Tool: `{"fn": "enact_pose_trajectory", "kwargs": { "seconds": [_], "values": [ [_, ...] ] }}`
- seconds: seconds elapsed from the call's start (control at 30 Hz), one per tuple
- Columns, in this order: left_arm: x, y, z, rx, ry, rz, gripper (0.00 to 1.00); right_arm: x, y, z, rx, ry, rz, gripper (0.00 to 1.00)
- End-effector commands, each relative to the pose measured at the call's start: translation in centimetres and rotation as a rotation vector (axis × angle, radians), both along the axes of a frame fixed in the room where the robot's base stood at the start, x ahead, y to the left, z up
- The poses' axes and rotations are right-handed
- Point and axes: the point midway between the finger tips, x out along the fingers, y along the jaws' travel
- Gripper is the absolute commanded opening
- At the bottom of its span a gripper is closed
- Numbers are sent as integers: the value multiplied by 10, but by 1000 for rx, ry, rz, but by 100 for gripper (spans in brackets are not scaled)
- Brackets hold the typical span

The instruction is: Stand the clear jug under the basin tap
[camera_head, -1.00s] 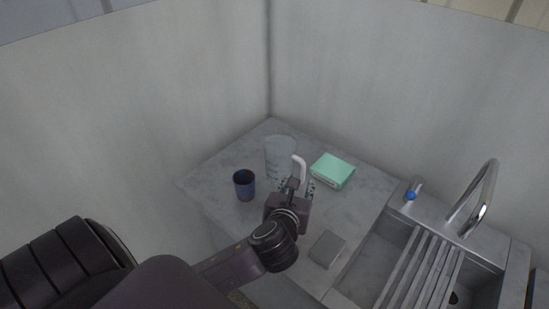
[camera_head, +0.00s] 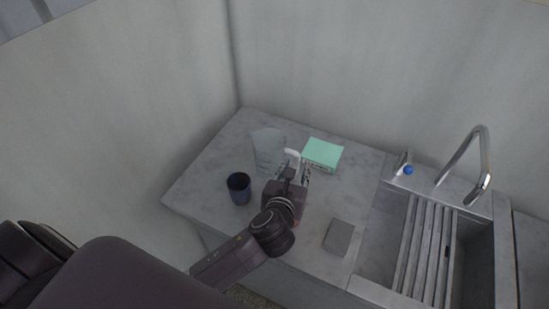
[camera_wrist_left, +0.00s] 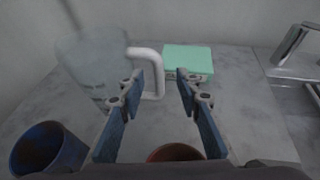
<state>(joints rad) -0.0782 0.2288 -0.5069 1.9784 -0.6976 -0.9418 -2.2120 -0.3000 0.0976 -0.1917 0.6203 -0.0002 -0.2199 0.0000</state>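The clear jug (camera_head: 267,153) stands on the grey counter left of the green box, its white handle (camera_wrist_left: 153,75) facing right in the left wrist view, where the jug (camera_wrist_left: 92,68) also shows. My left gripper (camera_wrist_left: 158,76) is open, its two blue-padded fingers pointing at the handle. The handle's outer bar appears in the gap between the fingertips, nearer the left one; I cannot tell whether they touch. The basin tap (camera_head: 478,160) is a curved chrome spout at the right, over the sink. My right gripper is not in view.
A dark blue cup (camera_head: 239,188) stands left of my gripper. A green box (camera_head: 323,155) lies right of the jug. A grey block (camera_head: 339,237) lies near the sink. A reddish round rim (camera_wrist_left: 176,153) shows below my fingers. Slats (camera_head: 425,250) cross the sink.

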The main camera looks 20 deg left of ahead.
Motion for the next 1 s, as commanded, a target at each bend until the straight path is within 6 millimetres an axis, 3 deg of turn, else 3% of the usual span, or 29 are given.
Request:
{"fn": "enact_pose_trajectory", "kwargs": {
  "seconds": [0.23,0.53,0.83,1.0],
  "values": [
    [26,4,-14,0,0,1,32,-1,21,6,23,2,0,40],
    [30,5,-16,0,0,0,32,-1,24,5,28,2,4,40],
    [30,5,-16,0,0,0,1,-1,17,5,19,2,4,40],
    [30,5,-16,0,0,0,0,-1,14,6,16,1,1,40]
  ]
}}
